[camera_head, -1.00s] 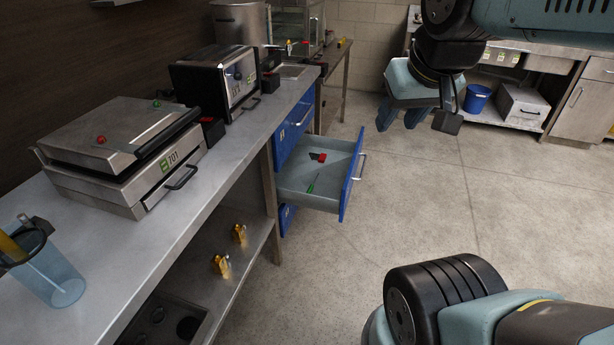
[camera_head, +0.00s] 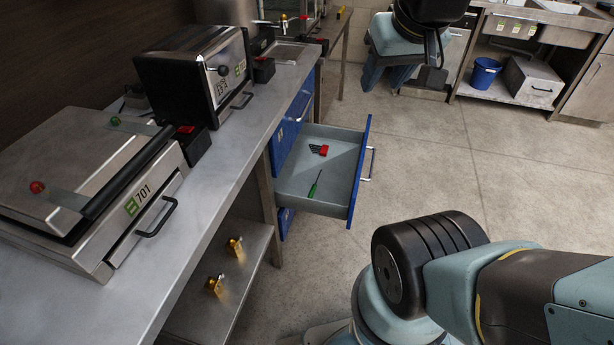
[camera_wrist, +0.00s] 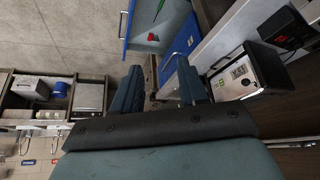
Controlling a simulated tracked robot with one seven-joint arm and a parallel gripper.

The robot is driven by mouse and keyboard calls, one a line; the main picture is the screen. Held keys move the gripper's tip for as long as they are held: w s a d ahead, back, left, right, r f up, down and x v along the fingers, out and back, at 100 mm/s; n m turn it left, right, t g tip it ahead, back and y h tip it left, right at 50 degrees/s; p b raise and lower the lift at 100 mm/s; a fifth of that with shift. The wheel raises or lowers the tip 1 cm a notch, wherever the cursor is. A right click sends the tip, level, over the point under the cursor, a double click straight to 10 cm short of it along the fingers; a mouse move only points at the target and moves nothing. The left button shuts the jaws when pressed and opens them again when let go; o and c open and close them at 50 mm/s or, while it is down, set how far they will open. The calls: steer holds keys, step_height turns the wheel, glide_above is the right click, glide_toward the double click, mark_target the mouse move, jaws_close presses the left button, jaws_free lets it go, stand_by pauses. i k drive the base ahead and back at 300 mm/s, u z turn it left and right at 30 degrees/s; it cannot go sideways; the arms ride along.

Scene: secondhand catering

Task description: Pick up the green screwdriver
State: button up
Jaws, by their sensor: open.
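The green screwdriver (camera_head: 315,185) lies in an open grey drawer with a blue front (camera_head: 358,182), under the counter. Its green handle points toward the near side and its thin shaft toward the back. Part of it also shows at the top of the wrist view (camera_wrist: 160,10). A red-and-dark item (camera_head: 319,150) lies behind it in the same drawer. My gripper (camera_head: 387,80) is at the top of the head view, above the floor and beyond the drawer, well apart from the screwdriver. In the wrist view its two fingers (camera_wrist: 160,88) are spread with nothing between them.
The steel counter (camera_head: 222,142) at left carries a contact grill (camera_head: 110,180) and a toaster-like machine (camera_head: 200,75). Yellow fittings (camera_head: 234,246) sit on the shelf below. The floor right of the drawer is clear.

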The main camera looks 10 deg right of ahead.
mark_target(313, 187)
steer(key=k, duration=1.1)
steer(key=u, duration=0.55)
steer(key=i, duration=1.4)
steer(key=z, duration=0.45)
steer(key=i, duration=0.5)
steer(key=u, duration=0.05)
